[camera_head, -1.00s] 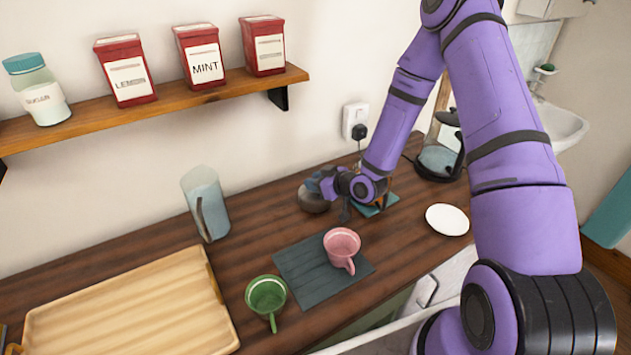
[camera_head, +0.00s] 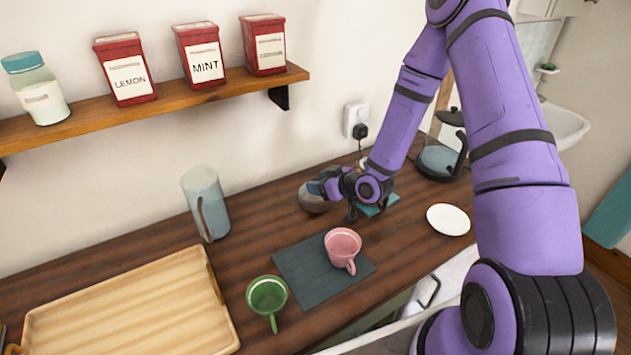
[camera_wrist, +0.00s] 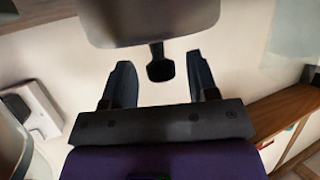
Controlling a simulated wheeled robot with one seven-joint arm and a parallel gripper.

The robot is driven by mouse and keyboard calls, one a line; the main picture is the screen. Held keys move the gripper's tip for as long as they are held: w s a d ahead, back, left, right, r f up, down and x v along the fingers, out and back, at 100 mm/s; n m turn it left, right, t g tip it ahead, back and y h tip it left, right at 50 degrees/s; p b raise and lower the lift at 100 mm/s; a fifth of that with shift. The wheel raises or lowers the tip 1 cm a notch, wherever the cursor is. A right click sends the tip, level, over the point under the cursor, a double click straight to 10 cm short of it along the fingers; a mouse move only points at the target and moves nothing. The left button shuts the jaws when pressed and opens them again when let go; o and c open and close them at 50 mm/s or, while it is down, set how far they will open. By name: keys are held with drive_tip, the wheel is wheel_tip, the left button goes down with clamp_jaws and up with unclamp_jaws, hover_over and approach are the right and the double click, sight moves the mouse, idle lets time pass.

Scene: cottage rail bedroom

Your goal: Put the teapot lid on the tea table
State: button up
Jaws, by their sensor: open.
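A rounded dark grey object (camera_head: 312,198), which looks like the teapot, sits on the brown counter at the back, partly hidden by my gripper (camera_head: 327,187). In the wrist view, a smooth grey body (camera_wrist: 150,22) fills the top. A dark knob (camera_wrist: 160,68) on a short stem, which looks like the lid's knob, sticks out from it. My gripper (camera_wrist: 160,82) is open, with one finger on each side of the knob and visible gaps between. I cannot tell where the lid meets the pot. No separate tea table can be made out.
A pink cup (camera_head: 342,246) stands on a dark mat (camera_head: 300,270), with a green cup (camera_head: 267,294) beside it. A blue-grey jug (camera_head: 205,203), wooden tray (camera_head: 130,310), white plate (camera_head: 448,219) and glass kettle (camera_head: 440,158) stand around. A shelf (camera_head: 170,105) with red tins hangs above.

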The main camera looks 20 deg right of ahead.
drive_tip(key=v, duration=1.1)
drive_tip(key=s+d+r+m+g+h, duration=0.15)
drive_tip(key=r+h, duration=0.25)
drive_tip(key=r, duration=0.6)
drive_tip(key=s+d+r+m+g+h, duration=0.1)
drive_tip(key=s+d+r+g+h, duration=0.2)
drive_tip(key=r, duration=0.6)
drive_tip(key=s+a+r+m, duration=0.2)
drive_tip(key=s+r, duration=0.5)
drive_tip(key=s, duration=0.3)
drive_tip(key=s+a+r+m+g, duration=0.1)
drive_tip(key=s+a+r+m, duration=0.1)
drive_tip(key=s+r, duration=0.5)
drive_tip(key=s, duration=0.3)
drive_tip(key=shift+s+a+r, duration=0.25)
drive_tip(key=shift+s+a, duration=0.05)
drive_tip(key=shift+s, duration=0.1)
